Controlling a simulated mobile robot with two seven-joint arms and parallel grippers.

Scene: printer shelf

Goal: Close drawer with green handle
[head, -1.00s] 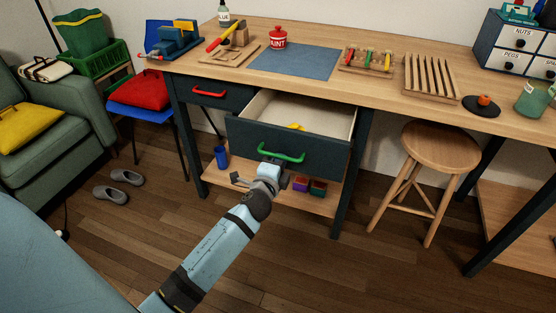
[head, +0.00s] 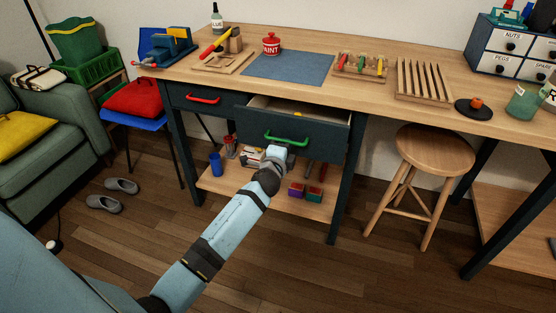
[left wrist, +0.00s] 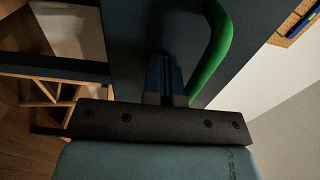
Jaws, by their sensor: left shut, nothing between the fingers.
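The drawer with the green handle (head: 286,140) has a dark blue front (head: 320,137) and stands partly open under the workbench. A narrow strip of its inside shows above the front. My left gripper (head: 277,153) is just below the green handle at the drawer front, with its fingertips partly hidden. In the left wrist view the shut left gripper (left wrist: 165,78) points at the dark drawer front, and the green handle (left wrist: 215,50) is beside it, not between the fingers. I cannot tell whether the fingertips touch the front. My right gripper is not in view.
A shut drawer with a red handle (head: 203,98) is to the left. The lower shelf (head: 228,184) holds a blue cup (head: 215,163), small boxes (head: 305,192) and other items. A wooden stool (head: 432,155) stands to the right. The workbench top holds a red paint pot (head: 271,44) and racks.

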